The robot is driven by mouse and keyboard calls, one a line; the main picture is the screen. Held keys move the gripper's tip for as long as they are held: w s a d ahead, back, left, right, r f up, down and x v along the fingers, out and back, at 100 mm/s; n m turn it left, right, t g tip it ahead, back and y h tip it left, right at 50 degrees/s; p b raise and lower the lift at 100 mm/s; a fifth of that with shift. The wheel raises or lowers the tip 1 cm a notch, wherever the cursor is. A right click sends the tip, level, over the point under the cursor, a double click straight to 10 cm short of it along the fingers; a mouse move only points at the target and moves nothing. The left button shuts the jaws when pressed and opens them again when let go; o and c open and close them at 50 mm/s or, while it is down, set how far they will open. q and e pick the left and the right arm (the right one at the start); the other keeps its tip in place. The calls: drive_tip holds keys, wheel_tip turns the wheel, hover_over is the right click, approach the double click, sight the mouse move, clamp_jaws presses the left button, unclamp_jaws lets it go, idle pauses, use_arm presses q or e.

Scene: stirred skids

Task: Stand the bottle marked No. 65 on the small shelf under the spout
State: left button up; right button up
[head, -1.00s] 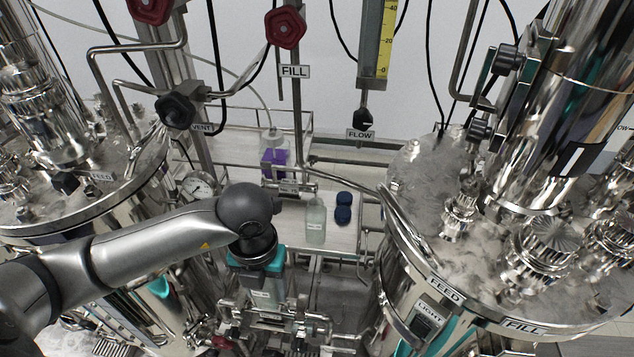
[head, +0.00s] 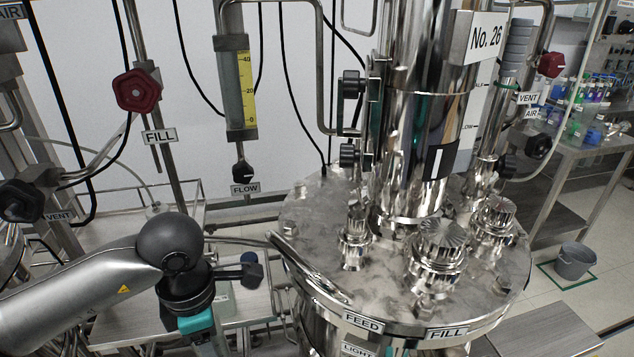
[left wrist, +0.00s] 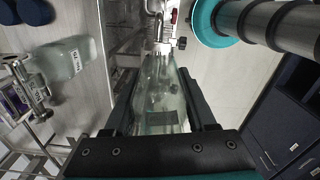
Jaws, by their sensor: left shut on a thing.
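My left gripper (head: 192,335) points down beside the tank in the head view. In the left wrist view its fingers (left wrist: 160,100) are shut on a clear glass bottle (left wrist: 161,78), which hangs between them. The held bottle's label is dark and I cannot read it. A second clear bottle (left wrist: 66,58) with a white label stands on the pale bench at the upper left; its number is too blurred to read. Metal pipework with a valve (left wrist: 168,42) shows just beyond the held bottle. I cannot make out the small shelf for certain. My right gripper is not in view.
Dark blue caps (left wrist: 32,12) lie near the second bottle. A metal fitting (left wrist: 22,95) stands at the left of the wrist view. The large steel tank marked No. 26 (head: 400,225) fills the middle of the head view. A grey bucket (head: 575,262) stands on the floor at right.

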sight(218, 319)
use_arm(q)
drive_tip(key=m, duration=0.1)
drive_tip(key=w+r+m+b, duration=0.1)
drive_tip(key=m, duration=0.3)
drive_tip(key=shift+w+d+r, duration=0.15)
drive_tip(key=shift+w+d, duration=0.05)
drive_tip(key=shift+d, duration=0.15)
drive_tip(key=m, duration=0.2)
drive_tip(key=r+m+b, duration=0.1)
drive_tip(key=m, duration=0.1)
drive_tip(key=w+m+b, duration=0.1)
drive_tip(key=m, duration=0.2)
drive_tip(key=shift+d+r, duration=0.2)
drive_tip(key=shift+r, duration=0.2)
drive_tip(key=r+m+b, duration=0.1)
drive_tip(key=m, duration=0.2)
drive_tip(key=r+m+b, duration=0.1)
drive_tip(key=m, duration=0.3)
drive_tip(key=w+r+m+b, duration=0.1)
drive_tip(key=m, duration=0.2)
drive_tip(key=shift+a+r+m, duration=0.2)
drive_tip(key=shift+r+m, duration=0.2)
drive_tip(key=shift+f, duration=0.1)
